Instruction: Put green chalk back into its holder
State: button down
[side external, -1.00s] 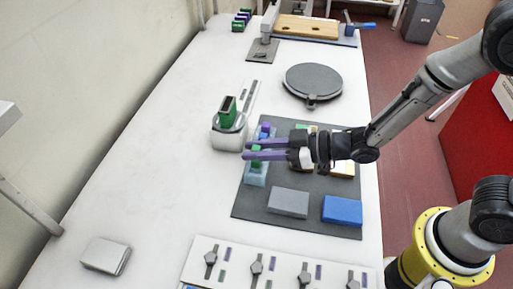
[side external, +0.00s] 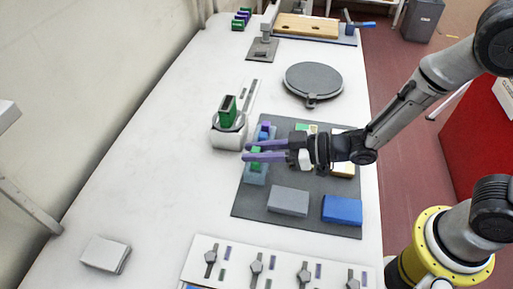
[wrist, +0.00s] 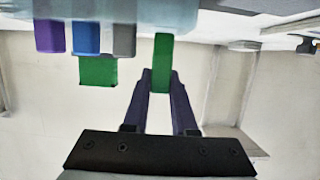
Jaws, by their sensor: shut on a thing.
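The pale blue holder (side external: 251,177) stands on the dark mat, left of centre in the side view, and its edge spans the top of the wrist view (wrist: 120,9). My gripper (side external: 245,151) points left across it, with its purple fingers shut on the green chalk (wrist: 162,58). The chalk's far end meets the holder's edge in the wrist view; I cannot tell how deep it sits. Purple (wrist: 49,36), blue (wrist: 86,38) and grey (wrist: 124,40) chalks stand in a row beside it. The fingers partly hide the holder in the side view.
A white device with a green block (side external: 228,110) stands just left of the holder. A grey block (side external: 288,201) and a blue block (side external: 342,210) lie on the mat (side external: 262,215). A round dark plate (side external: 313,80) is behind.

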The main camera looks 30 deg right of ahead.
jog(key=shift+f, duration=0.25)
jog(key=shift+f, duration=0.35)
jog(key=shift+f, duration=0.1)
jog(key=c, duration=0.6)
grip_release()
jog(key=shift+c, duration=0.2)
jog(key=shift+r, duration=3.5)
